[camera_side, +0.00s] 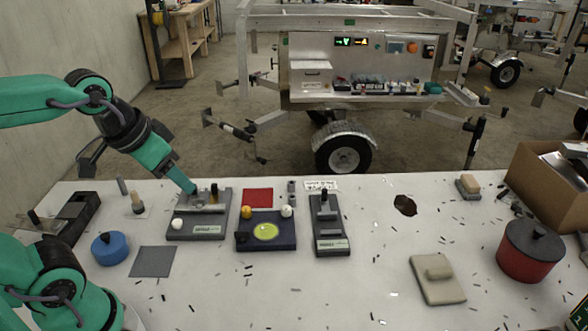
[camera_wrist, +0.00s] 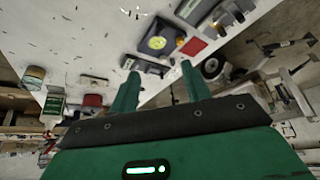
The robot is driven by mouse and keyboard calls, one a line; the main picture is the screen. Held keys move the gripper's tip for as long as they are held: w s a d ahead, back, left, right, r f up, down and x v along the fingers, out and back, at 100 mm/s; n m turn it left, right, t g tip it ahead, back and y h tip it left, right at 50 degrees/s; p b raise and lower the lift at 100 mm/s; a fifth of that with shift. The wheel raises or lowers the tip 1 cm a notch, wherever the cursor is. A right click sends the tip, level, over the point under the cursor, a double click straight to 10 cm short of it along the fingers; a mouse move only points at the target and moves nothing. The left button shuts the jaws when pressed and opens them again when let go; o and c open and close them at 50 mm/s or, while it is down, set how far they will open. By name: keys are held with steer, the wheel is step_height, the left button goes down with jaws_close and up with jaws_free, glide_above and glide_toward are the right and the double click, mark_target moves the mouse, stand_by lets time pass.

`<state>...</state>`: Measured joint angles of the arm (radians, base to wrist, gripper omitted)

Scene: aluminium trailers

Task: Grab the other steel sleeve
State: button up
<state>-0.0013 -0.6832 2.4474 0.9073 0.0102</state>
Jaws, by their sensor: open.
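My gripper (camera_side: 191,188) is over the grey fixture (camera_side: 180,229) at the left of the table, with its fingertips close to the small parts on top. In the wrist view my gripper (camera_wrist: 160,73) has its two fingers apart, with the fixture's parts beyond the gap. I see nothing held. Two small grey metallic pieces (camera_side: 291,191) stand right of the red square; they look like sleeves, but are too small to be sure. A grey cylinder (camera_side: 122,186) stands at the back left. Whether a sleeve sits in the grey fixture is unclear.
The navy fixture (camera_side: 266,244) with a yellow disc is right of the grey one, below the red square (camera_side: 258,198). A blue round pot (camera_side: 109,249) and grey pad (camera_side: 152,262) are at left. Dark bits litter the right side.

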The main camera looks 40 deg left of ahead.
steer(key=w+r+g, duration=0.1)
steer(key=w, duration=0.8)
steer(key=m+g, duration=0.2)
steer(key=g, duration=0.2)
glide_above(292, 196)
step_height(292, 196, down, 18)
steer(key=shift+s+d+r, duration=0.1)
steer(key=shift+s, duration=0.05)
steer(key=shift+f, duration=0.3)
steer(key=shift+f, duration=0.15)
steer(key=shift+f, duration=1.2)
steer(key=shift+f, duration=0.1)
